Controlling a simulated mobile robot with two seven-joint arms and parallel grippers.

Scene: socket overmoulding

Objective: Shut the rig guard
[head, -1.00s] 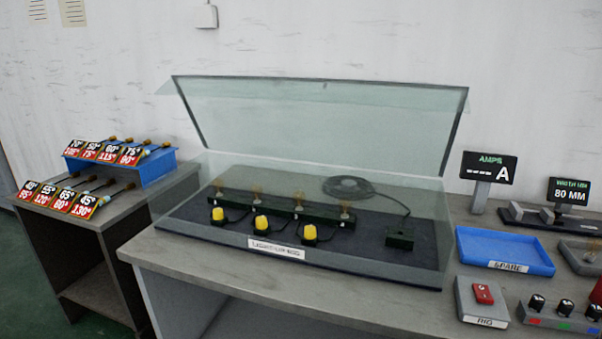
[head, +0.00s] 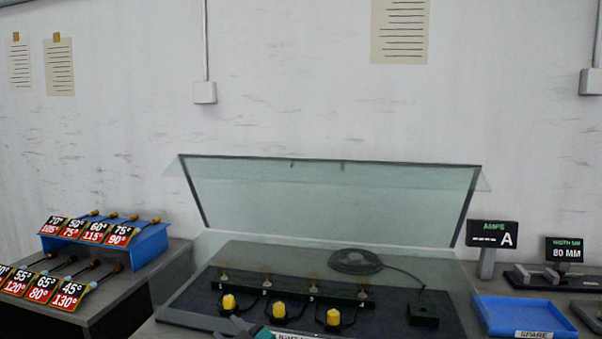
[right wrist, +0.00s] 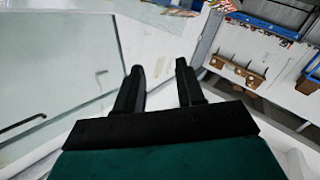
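The rig guard is a clear lid (head: 330,205) with dark side edges. It stands raised and tilted back behind the dark rig bed (head: 390,318), above clear box walls. On the bed are a bar with several small bulbs, several yellow-capped pieces (head: 229,302) and a coiled cable (head: 355,262). My right gripper (head: 240,324) just shows at the bottom edge, in front of the rig by its label, away from the lid. In the right wrist view its two dark fingers (right wrist: 161,72) are apart with nothing between them. My left gripper is not in view.
A blue rack (head: 150,245) of angle-marked tools stands on a side table at left. A blue spare tray (head: 520,315) and an amps display (head: 492,236) are at right. In the right wrist view, a pale glassy panel (right wrist: 60,70) fills the left side.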

